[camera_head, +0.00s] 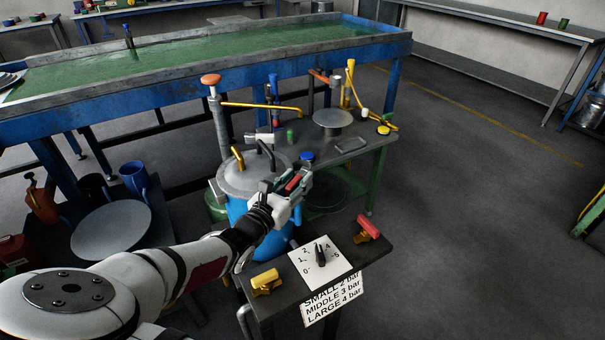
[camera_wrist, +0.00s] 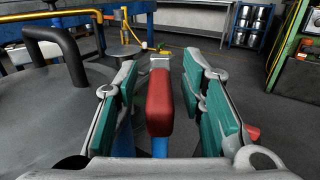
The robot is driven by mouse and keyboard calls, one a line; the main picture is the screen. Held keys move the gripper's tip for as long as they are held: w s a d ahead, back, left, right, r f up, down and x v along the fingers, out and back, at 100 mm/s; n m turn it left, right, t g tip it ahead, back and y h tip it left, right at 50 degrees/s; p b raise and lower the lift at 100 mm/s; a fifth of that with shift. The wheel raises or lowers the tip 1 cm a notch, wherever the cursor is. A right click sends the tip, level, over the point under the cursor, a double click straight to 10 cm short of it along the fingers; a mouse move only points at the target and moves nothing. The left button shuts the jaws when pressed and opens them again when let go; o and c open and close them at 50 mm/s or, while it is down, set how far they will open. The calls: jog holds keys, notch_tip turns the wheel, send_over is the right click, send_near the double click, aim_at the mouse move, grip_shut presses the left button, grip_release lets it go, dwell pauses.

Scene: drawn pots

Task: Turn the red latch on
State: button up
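A red latch handle (camera_wrist: 160,101) with a pale metal end stands between my fingers in the wrist view, at the right edge of the large grey pot lid (camera_wrist: 40,120). In the head view this handle (camera_head: 293,184) is partly hidden by my gripper (camera_head: 291,183) beside the blue pot (camera_head: 238,212). My gripper also shows in the wrist view (camera_wrist: 164,80), open, with its green-padded fingers on either side of the handle. A gap shows on each side. A second red handle (camera_head: 367,228) sits on the small front table.
The small table (camera_head: 333,279) also bears a yellow handle (camera_head: 266,282) and a numbered dial plate (camera_head: 320,263) with a black knob. Black and yellow pipes rise from the lid. A green-legged bench (camera_head: 375,165) stands behind.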

aim_at(306, 169)
jog(key=shift+x, duration=1.75)
grip_shut()
